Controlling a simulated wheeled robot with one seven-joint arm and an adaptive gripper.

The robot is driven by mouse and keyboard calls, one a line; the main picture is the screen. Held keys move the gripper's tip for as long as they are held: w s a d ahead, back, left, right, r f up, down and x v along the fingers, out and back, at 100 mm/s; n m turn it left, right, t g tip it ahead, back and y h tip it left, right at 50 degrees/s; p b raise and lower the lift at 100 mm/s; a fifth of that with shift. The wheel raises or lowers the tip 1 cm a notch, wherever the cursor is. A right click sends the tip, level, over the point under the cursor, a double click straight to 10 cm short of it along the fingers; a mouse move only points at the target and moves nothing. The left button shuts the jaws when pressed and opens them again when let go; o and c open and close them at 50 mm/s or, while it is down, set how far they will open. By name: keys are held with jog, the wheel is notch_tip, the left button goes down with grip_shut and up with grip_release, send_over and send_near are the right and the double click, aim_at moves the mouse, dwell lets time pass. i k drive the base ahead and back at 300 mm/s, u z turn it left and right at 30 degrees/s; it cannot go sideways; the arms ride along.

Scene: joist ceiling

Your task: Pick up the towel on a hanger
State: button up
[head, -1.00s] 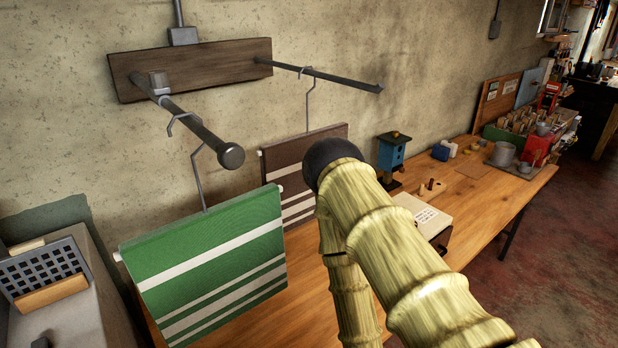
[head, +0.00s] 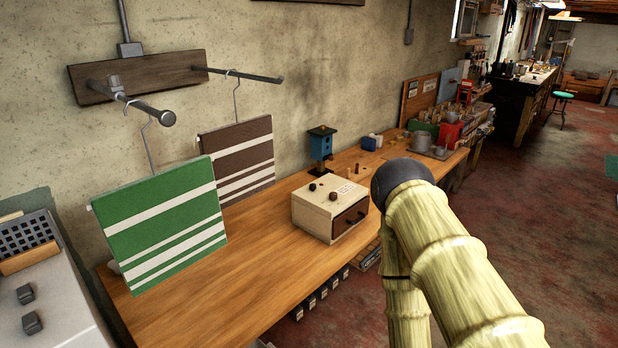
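A green towel with white stripes (head: 165,217) hangs on a hanger from the nearer metal rod (head: 148,107) on the wall. A brown towel with white stripes (head: 238,157) hangs on another hanger from the farther rod (head: 240,75), behind and to the right of the green one. Both hang above the wooden bench. My arm shows at the lower right as pale, ringed segments with a dark round joint, right of the towels and apart from them. My gripper is not visible, so its opening and contents cannot be seen.
A grey console (head: 45,300) is at the left. Pots and tools (head: 440,135) fill the far end. The red floor (head: 540,190) at right is mostly open.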

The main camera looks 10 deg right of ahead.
aim_at(242, 152)
jog(key=u, duration=1.2)
jog(key=k, duration=0.15)
jog(key=z, duration=2.45)
jog(key=i, duration=1.25)
jog(key=u, duration=0.7)
jog(key=i, duration=0.75)
jog(key=u, duration=0.9)
